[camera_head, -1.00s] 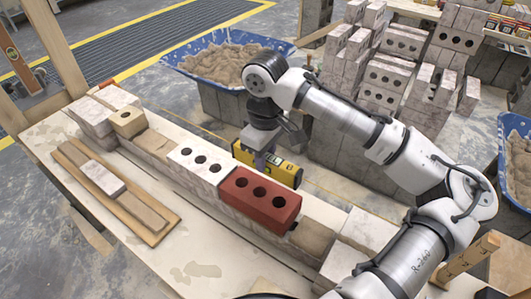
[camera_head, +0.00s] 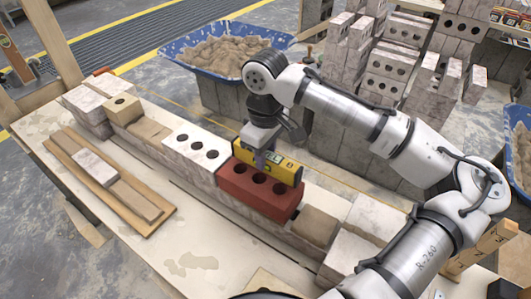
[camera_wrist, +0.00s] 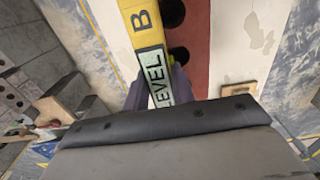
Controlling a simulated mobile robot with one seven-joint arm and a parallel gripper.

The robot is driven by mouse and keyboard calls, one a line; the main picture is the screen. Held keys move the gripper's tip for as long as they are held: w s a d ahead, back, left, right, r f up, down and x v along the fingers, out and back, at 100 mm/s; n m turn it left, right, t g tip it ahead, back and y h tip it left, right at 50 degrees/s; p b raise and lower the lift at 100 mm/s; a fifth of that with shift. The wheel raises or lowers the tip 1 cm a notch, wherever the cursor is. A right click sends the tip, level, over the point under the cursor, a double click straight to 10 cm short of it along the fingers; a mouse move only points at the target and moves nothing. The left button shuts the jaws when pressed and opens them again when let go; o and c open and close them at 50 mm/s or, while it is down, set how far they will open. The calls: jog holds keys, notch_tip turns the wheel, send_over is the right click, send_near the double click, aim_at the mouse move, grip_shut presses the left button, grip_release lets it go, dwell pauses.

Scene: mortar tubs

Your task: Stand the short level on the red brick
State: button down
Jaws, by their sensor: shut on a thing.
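The short level (camera_head: 270,162) is yellow with dark markings, and my gripper (camera_head: 264,156) is shut on it. In the head view the level is over the back part of the red brick (camera_head: 250,188), lengthwise along it. I cannot tell whether its underside touches the brick. The red brick has several dark holes and sits on the block wall. In the wrist view the level (camera_wrist: 148,40) shows the letters "B" and "LEVEL", with the red brick (camera_wrist: 196,45) to its right. The gripper's housing hides the level's near end.
A white holed brick (camera_head: 196,150) adjoins the red brick on the left, with a tan holed brick (camera_head: 124,110) farther left. A wooden board (camera_head: 110,180) lies on the table in front. A blue tub of mortar (camera_head: 185,57) and stacked blocks (camera_head: 390,75) stand behind.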

jog(key=shift+f, duration=0.4)
jog(key=c, duration=1.1)
grip_release()
jog(key=shift+r, duration=0.1)
